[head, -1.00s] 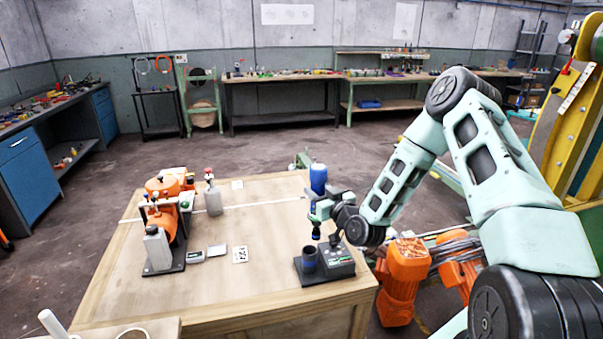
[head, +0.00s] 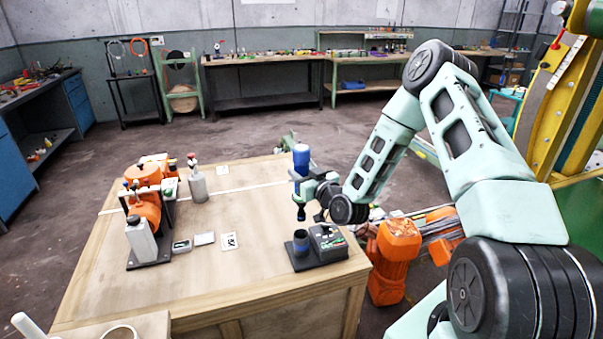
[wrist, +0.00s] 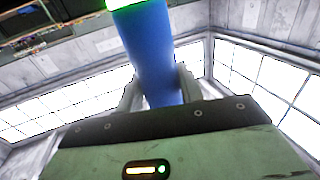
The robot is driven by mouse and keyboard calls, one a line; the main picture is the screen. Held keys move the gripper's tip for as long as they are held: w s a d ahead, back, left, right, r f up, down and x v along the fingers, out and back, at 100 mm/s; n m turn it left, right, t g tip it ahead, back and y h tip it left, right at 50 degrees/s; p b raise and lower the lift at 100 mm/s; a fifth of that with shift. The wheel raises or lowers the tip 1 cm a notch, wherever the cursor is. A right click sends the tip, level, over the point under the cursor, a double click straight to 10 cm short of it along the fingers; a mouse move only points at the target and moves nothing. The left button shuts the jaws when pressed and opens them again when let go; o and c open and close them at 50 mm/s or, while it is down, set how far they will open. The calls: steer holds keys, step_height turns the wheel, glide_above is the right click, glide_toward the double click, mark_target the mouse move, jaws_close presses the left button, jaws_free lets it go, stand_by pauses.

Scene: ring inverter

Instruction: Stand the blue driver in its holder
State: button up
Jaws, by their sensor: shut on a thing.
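The blue driver (head: 301,162) is upright in my gripper (head: 305,187), blue body on top and dark tip pointing down. My gripper is shut on it. In the wrist view the blue driver (wrist: 155,55) stands between the two fingers, with a green band near its top. The holder is a dark base with a round cup (head: 301,240) at its left and a box-like part (head: 327,240) at its right, near the table's right front corner. The driver's tip is above the cup, apart from it, with a visible gap. The inside of the cup is hard to see.
The wooden table (head: 190,270) has bare room in its middle. An orange machine (head: 145,200) with a grey bottle stands at its left, and a grey bottle with a red top (head: 197,182) is behind. Small flat cards lie between the machine and the holder. Orange equipment (head: 398,245) stands right of the table.

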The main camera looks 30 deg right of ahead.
mark_target(303, 214)
steer(key=shift+f+b, duration=6.4)
steer(key=shift+f, duration=1.05)
steer(key=o, duration=1.2)
steer(key=shift+f, duration=0.15)
steer(key=s+p, duration=0.1)
steer(key=s, duration=1.6)
steer(key=shift+s+a, duration=0.15)
steer(key=shift+s, duration=0.1)
